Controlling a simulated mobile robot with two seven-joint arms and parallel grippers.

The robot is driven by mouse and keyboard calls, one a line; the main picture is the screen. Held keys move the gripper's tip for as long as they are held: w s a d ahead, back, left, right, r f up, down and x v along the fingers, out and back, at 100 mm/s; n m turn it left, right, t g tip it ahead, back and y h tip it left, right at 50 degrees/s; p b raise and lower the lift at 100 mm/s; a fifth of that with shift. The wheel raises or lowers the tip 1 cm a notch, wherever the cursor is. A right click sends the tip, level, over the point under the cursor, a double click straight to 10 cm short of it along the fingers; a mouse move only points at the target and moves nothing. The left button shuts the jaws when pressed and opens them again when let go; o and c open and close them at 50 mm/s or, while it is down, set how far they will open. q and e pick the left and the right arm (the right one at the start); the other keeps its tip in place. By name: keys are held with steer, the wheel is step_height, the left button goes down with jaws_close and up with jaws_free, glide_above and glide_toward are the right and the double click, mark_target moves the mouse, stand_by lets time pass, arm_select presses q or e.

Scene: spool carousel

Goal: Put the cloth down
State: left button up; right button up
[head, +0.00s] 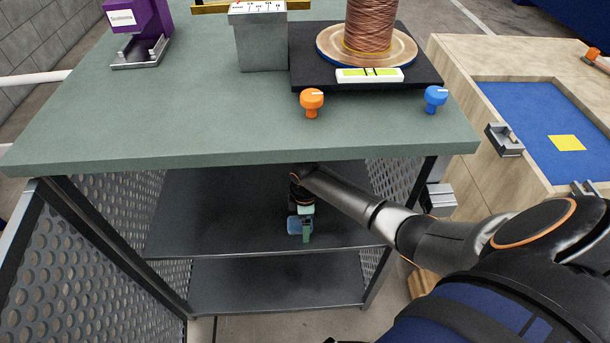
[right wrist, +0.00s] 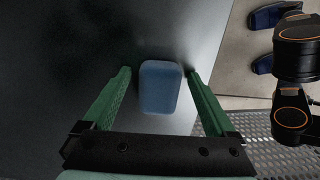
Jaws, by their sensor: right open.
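The cloth is a folded blue pad (right wrist: 160,88) with rounded corners, lying on a grey shelf surface in the right wrist view. My right gripper (right wrist: 159,73) is open, with one green finger on each side of the cloth and a gap visible on both sides. In the head view my right arm reaches under the tabletop, and the right gripper (head: 305,232) is low over the middle shelf (head: 210,225). The blue cloth (head: 293,226) shows there beside a green finger, partly hidden by it. My left gripper is in neither view.
The green tabletop (head: 200,130) overhangs my arm. On it are an orange knob (head: 312,101), a blue knob (head: 435,98), a grey box (head: 262,45) and a copper spool (head: 370,35). Perforated side panels (head: 80,260) bound the shelves. A wooden bench (head: 455,75) stands right.

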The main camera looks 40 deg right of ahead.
step_height(320, 180, up, 8)
steer(key=p, duration=0.3)
steer(key=shift+f, duration=0.2)
steer(key=a, duration=0.2)
steer(key=s+a+f+t, duration=0.1)
steer(key=a, duration=0.1)
steer(key=a+t+y, duration=0.1)
steer(key=shift+s+a+f, duration=0.15)
steer(key=shift+s+a, duration=0.05)
steer(key=shift+a, duration=0.2)
steer(key=s+a+r+m+t+y, duration=0.1)
steer(key=s+a+m+t+y, duration=0.1)
steer(key=s+a+m+t, duration=0.5)
steer(key=shift+s+a+r+m, duration=0.4)
steer(key=shift+s+a+m, duration=0.85)
steer(key=shift+s, duration=2)
steer(key=shift+a+n, duration=0.25)
